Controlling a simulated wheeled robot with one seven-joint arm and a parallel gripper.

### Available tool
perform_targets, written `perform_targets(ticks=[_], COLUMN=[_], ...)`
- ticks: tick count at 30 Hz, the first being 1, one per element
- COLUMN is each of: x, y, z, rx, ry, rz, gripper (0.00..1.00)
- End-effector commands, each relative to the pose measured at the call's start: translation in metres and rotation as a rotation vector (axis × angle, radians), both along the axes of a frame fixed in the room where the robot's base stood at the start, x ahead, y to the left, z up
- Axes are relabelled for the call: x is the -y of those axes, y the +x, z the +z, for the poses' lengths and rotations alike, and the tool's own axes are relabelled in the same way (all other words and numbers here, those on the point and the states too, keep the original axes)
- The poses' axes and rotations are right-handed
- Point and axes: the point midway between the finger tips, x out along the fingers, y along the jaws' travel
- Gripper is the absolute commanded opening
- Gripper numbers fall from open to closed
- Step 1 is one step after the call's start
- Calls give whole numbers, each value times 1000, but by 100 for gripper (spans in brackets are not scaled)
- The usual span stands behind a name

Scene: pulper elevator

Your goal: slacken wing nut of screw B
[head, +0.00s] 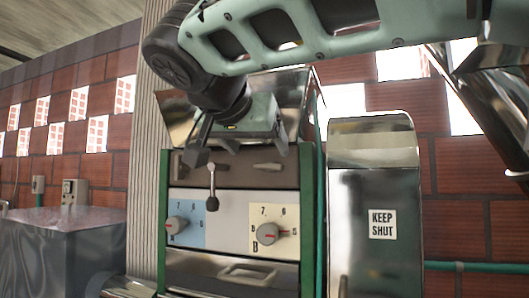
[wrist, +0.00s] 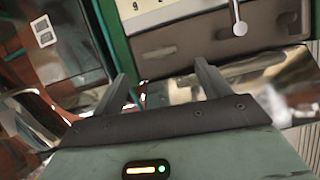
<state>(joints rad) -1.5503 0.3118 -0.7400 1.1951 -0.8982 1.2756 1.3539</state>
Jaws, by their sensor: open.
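The grey machine front carries a cream dial plate marked B (head: 284,221) with a round knob (head: 268,232) and red pointer. A small pale bar-shaped piece (head: 268,167) sits on the dark strip above it, perhaps the wing nut; it is too small to tell. My gripper (head: 236,146) is open and empty, in front of the machine's upper part, above the dials and apart from them. In the wrist view its two fingers (wrist: 161,74) are spread, with the strip and the bar-shaped piece (wrist: 160,51) beyond them. Most of the dials lie outside the wrist view.
A ball-ended lever (head: 212,185) hangs left of plate B, also in the wrist view (wrist: 239,28). A metal cover labelled KEEP SHUT (head: 382,224) stands right. A metal box (head: 65,225) stands left.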

Motion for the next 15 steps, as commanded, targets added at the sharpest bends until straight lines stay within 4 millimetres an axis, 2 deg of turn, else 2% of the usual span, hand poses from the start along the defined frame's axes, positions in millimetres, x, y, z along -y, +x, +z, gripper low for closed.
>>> perform_targets(ticks=[6,15], x=[13,18], y=[35,53], z=[-12,-23], rx=[0,0], ry=[-3,-2], rz=[-3,-1], gripper=[76,76])
